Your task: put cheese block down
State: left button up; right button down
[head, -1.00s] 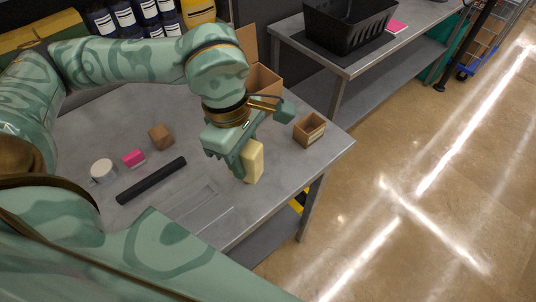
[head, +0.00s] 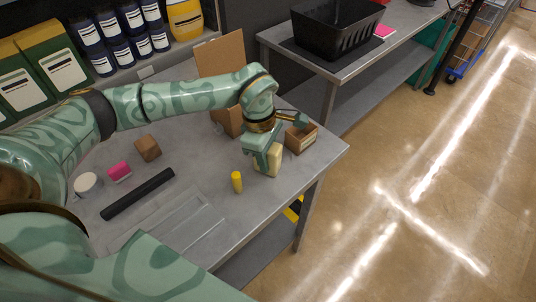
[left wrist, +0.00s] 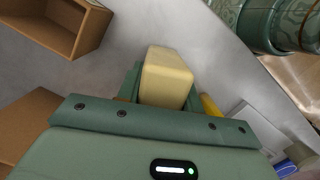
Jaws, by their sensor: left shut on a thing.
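The cheese block (head: 268,163) is a pale yellow block at the right part of the grey metal table (head: 215,160). My left gripper (head: 264,158) is shut on it from above, and the block hangs below the fingers. In the left wrist view the cheese block (left wrist: 166,78) sits between the green fingers. Whether its underside touches the table I cannot tell. My right gripper is not in view.
An open wooden box (head: 300,138) stands just right of the block. A yellow cylinder (head: 237,182) stands to its left. A black bar (head: 138,194), a pink block (head: 119,172), a brown cube (head: 147,148) and a white cup (head: 88,184) are further left.

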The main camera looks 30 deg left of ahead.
pick_arm(q)
jog(key=o, duration=1.2)
jog(key=shift+c, duration=0.2)
jog(key=r, duration=0.4)
jog(key=a+r+p, duration=0.1)
jog(key=r, duration=0.3)
jog(key=r+p, duration=0.1)
jog(key=r, duration=0.3)
jog(key=shift+a, duration=0.4)
